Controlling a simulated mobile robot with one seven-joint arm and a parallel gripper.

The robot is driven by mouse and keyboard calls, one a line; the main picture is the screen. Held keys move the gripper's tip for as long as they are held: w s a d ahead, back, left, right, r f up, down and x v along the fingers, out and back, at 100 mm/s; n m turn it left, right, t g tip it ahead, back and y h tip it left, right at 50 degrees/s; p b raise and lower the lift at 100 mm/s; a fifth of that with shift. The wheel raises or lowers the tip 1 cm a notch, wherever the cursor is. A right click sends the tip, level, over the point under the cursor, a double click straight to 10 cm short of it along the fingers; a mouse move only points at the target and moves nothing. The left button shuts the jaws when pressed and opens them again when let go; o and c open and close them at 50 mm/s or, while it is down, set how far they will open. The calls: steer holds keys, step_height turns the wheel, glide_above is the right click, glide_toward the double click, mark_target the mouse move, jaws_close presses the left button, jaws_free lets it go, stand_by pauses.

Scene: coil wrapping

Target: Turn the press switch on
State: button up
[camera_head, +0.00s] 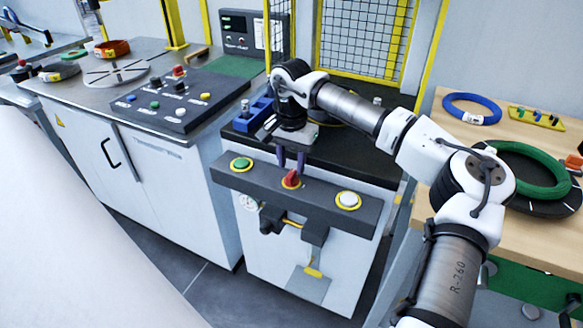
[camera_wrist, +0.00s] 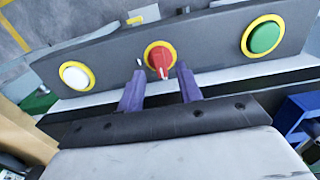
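The press switch is a red rotary knob (camera_head: 291,179) with a yellow ring, in the middle of the dark control bar (camera_head: 328,200) on the front of the press. It also shows in the wrist view (camera_wrist: 161,59), with a small white mark on the bar beside it. My gripper (camera_head: 290,165) is just above and behind the knob. In the wrist view my gripper's two purple fingers (camera_wrist: 160,75) are apart, one on each side of the knob, with nothing held between them. I cannot tell whether the fingertips touch the knob.
A green button (camera_head: 241,164) and a white button (camera_head: 348,200) flank the knob on the same bar. A blue block (camera_head: 252,115) sits on the press top. A control panel (camera_head: 180,97) stands left; a wooden table (camera_head: 515,225) with coils stands right.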

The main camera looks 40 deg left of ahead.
mark_target(291, 178)
steer(key=shift+f, duration=1.35)
steer(key=shift+c, duration=0.3)
jaws_close()
